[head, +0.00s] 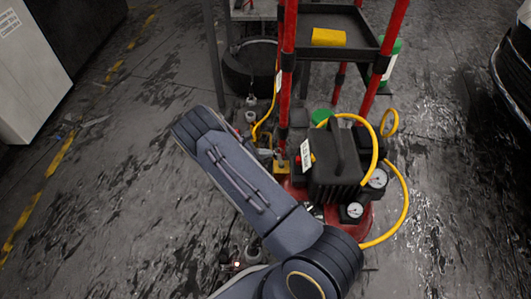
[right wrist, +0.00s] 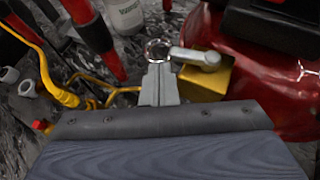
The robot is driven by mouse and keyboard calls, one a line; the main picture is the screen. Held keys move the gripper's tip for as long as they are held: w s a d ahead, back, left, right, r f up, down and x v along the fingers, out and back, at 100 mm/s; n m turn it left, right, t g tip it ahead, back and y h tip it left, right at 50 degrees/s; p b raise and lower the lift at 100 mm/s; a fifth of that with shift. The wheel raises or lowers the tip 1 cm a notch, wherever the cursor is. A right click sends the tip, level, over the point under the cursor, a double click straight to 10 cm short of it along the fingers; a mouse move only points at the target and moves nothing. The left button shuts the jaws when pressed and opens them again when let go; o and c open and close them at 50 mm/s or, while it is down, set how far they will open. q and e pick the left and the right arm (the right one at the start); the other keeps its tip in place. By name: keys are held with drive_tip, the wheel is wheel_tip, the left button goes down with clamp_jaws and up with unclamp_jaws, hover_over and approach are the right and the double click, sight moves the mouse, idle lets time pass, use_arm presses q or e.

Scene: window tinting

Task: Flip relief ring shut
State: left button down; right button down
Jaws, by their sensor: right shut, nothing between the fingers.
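The relief ring (right wrist: 157,50) is a small silver ring in the right wrist view. It stands up beside a grey metal stem (right wrist: 195,58) on a brass-yellow block (right wrist: 208,82) against the red tank (right wrist: 270,65). My right gripper (right wrist: 159,72) is shut and empty. Its fingertips are just below the ring in the picture; I cannot tell whether they touch it. In the head view the red tank (head: 355,222) sits under a black compressor housing (head: 335,165). My right arm covers much of the tank's left side there, and the ring is too small to make out. My left gripper is not in view.
A yellow hose (head: 404,205) loops around the compressor's right side, near pressure gauges (head: 377,179). A red-framed cart with a black shelf (head: 345,27) stands behind. A tire (head: 250,70) and small bottles lie left of it. Floor at the left is open.

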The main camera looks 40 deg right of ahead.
drive_tip(key=p+v, duration=0.2)
drive_tip(key=v, duration=0.5)
drive_tip(key=shift+a+r, duration=0.15)
drive_tip(key=shift+a, duration=0.15)
drive_tip(key=shift+w, duration=0.1)
